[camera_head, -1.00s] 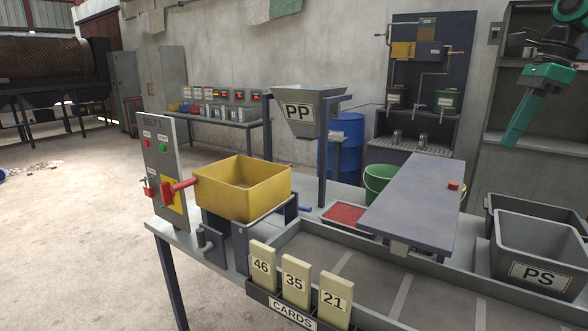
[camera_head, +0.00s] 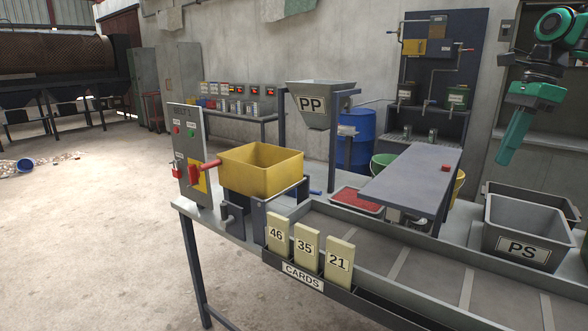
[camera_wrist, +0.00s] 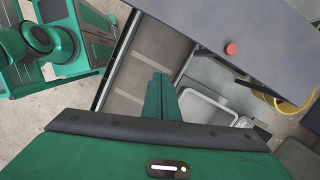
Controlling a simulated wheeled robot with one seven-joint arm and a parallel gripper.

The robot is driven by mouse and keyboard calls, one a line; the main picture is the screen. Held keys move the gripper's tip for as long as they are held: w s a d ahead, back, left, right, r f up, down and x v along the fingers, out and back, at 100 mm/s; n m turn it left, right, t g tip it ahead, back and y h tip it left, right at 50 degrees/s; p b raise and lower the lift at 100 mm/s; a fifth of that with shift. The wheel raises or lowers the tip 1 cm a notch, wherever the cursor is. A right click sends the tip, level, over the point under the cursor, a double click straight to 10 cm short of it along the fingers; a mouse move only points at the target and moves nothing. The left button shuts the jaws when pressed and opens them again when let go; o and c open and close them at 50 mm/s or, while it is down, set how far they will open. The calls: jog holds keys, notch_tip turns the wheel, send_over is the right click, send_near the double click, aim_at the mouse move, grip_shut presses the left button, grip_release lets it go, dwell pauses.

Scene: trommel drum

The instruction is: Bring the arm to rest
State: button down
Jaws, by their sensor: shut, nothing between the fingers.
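My gripper (camera_head: 513,140) is raised at the upper right of the head view, above the workbench and left of the dark shelf, with its green fingers pointing down. It also shows in the wrist view (camera_wrist: 160,95), where the two green fingers lie together with nothing between them. The fingers are apart from everything below. In the wrist view the grey conveyor tray (camera_wrist: 133,72) and the flat grey panel with a red button (camera_wrist: 231,49) lie beneath the gripper.
A grey bin marked PS (camera_head: 524,232) stands below the gripper at the right. The raised grey panel (camera_head: 410,185), the PP hopper (camera_head: 318,104), the yellow box (camera_head: 262,170) and the cards (camera_head: 307,248) are on the bench. Open floor (camera_head: 90,240) lies at left.

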jog(key=s+a+f+n+g+h, duration=0.1)
jog(key=s+a+f+n, duration=0.2)
jog(key=a+f, duration=0.15)
jog(key=s+a+f+n+h, duration=0.1)
jog(key=s+a+f+n, duration=0.15)
jog(key=f, duration=0.35)
jog(key=s+f+n, duration=0.5)
jog(key=s+f, duration=0.2)
jog(key=s, duration=0.5)
jog(key=s+f+n, duration=0.4)
jog(key=s+f, duration=0.3)
jog(key=s, duration=0.5)
jog(key=shift+d+f+n+t, duration=0.2)
jog(key=shift+f+n+t, duration=0.15)
jog(key=shift+t, duration=0.05)
jog(key=shift+s, duration=0.1)
